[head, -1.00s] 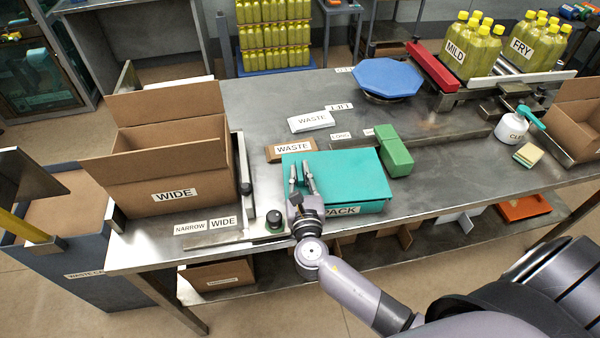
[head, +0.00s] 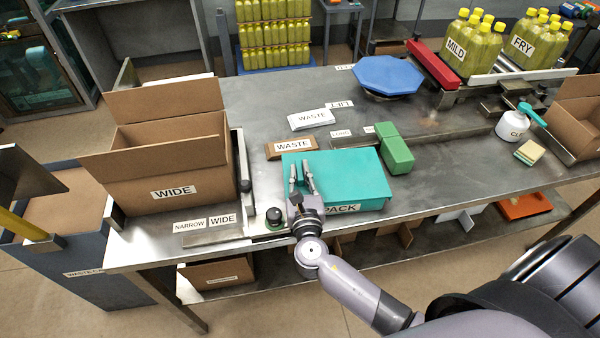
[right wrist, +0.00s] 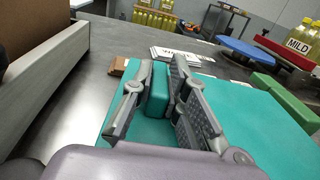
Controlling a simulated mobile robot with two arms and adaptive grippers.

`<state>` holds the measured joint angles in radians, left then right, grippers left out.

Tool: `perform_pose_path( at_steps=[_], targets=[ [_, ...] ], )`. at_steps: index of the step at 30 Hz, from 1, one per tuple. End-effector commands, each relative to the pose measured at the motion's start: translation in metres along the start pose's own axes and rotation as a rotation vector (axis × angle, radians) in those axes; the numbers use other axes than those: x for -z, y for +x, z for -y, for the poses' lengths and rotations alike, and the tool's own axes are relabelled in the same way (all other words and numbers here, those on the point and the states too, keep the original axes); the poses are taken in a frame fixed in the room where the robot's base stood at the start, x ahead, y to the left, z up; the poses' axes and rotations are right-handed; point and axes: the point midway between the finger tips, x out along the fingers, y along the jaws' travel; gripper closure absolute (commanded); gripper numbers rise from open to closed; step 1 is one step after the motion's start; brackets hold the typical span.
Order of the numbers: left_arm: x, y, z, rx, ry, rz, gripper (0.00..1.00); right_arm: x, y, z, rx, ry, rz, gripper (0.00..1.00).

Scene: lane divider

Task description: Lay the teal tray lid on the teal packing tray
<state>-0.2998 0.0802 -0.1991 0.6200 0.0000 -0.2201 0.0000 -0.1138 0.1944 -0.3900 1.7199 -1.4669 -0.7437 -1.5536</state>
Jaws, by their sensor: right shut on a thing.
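The teal tray lid (head: 350,172) lies flat over the teal packing tray (head: 374,206), behind the PACK label at the table's front edge. The lid hides the tray's inside, and I cannot tell whether it rests fully on the rim. My right gripper (head: 300,177) is at the lid's left part. In the right wrist view its fingers (right wrist: 162,78) are shut on the lid's raised teal handle (right wrist: 158,98), one on each side. The lid's top (right wrist: 255,125) spreads out to the right there. My left gripper is not in view.
A green block (head: 395,150) stands close to the lid's right side. A brown WASTE block (head: 291,148) lies just behind it. The open WIDE carton (head: 165,165) stands to the left, and a dark round knob (head: 274,217) is near the front edge.

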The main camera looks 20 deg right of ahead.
Motion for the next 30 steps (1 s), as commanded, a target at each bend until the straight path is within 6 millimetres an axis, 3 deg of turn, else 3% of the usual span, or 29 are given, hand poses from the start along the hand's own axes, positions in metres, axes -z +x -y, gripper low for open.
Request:
perform_pose_path(
  at_steps=[5, 6, 15, 25, 30],
  targets=[
    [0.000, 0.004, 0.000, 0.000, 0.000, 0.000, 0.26, 0.004, 0.000, 0.000, 0.000, -0.001, 0.001, 1.00],
    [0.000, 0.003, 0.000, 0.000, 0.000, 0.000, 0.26, 0.003, 0.000, 0.000, 0.000, -0.001, 0.001, 0.83],
    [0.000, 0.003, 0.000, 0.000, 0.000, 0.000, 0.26, 0.003, 0.000, 0.000, 0.000, 0.000, 0.000, 0.63],
    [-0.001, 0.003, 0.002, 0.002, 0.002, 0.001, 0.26, 0.004, -0.002, 0.000, 0.000, 0.000, -0.001, 0.62],
    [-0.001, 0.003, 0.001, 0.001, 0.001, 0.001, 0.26, 0.005, -0.020, 0.000, -0.001, 0.001, -0.003, 0.62]
  ],
)
